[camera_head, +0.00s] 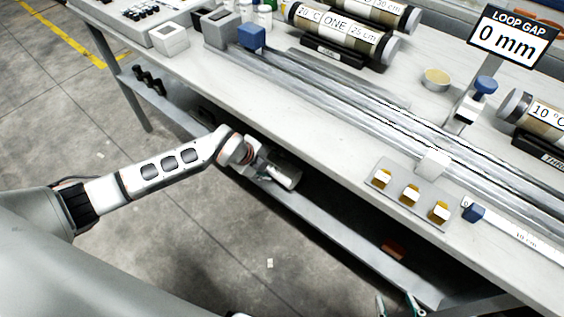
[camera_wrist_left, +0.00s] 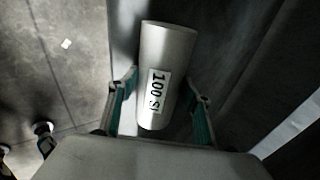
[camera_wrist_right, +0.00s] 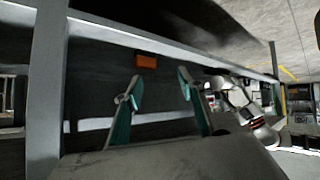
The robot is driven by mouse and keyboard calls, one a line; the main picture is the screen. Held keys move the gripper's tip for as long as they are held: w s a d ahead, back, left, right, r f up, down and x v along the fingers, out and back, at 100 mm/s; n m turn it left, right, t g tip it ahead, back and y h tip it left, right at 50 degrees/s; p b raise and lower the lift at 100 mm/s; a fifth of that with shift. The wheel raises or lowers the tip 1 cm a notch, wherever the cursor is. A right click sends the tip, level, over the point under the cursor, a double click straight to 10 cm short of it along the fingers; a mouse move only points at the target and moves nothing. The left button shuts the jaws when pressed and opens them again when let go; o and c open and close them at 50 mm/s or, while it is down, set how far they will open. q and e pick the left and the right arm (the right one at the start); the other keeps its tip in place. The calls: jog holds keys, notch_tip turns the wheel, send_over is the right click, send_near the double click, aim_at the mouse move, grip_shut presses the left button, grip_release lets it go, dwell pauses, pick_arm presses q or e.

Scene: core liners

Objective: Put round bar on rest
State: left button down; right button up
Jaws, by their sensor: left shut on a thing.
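The round bar is a short, plain metal cylinder (camera_head: 287,178) with a white label reading "100 SI" (camera_wrist_left: 159,90). My left gripper (camera_head: 268,172) is shut on it, beside and below the near edge of the bench. In the left wrist view it lies between the two teal-lined fingers (camera_wrist_left: 158,110). My right gripper (camera_head: 399,306) is low at the bottom right of the head view. In the right wrist view its fingers (camera_wrist_right: 158,92) are apart with nothing between them. A black notched holder (camera_head: 149,80) sits on the lower shelf at left; I cannot tell whether it is the rest.
The bench top (camera_head: 300,105) carries long clear tubes, labelled core liners (camera_head: 345,38) on black cradles, a "LOOP GAP 0 mm" sign (camera_head: 513,36) and a plate of yellow-and-white pieces (camera_head: 409,193). A lower shelf (camera_head: 340,240) runs underneath. An orange block (camera_wrist_right: 146,62) lies there. Open floor is at left.

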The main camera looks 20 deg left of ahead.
aim_at(280, 163)
pick_arm(q)
jog(key=shift+w+d, duration=0.15)
jog(key=shift+w, duration=0.15)
jog(key=x, duration=0.1)
jog(key=b+x, duration=0.1)
jog(key=x, duration=0.1)
jog(key=shift+w+d+b, duration=0.25)
jog(key=shift+w+b, duration=0.05)
jog(key=shift+w, duration=0.25)
jog(key=shift+w+r, duration=0.1)
jog(key=shift+r, duration=0.1)
jog(key=shift+f, duration=0.1)
pick_arm(e)
jog(key=shift+w+a+r, duration=0.25)
jog(key=shift+w+a, duration=0.05)
jog(key=shift+w, duration=0.15)
pick_arm(q)
jog(key=c, duration=1)
grip_release()
pick_arm(e)
jog(key=shift+f, duration=0.1)
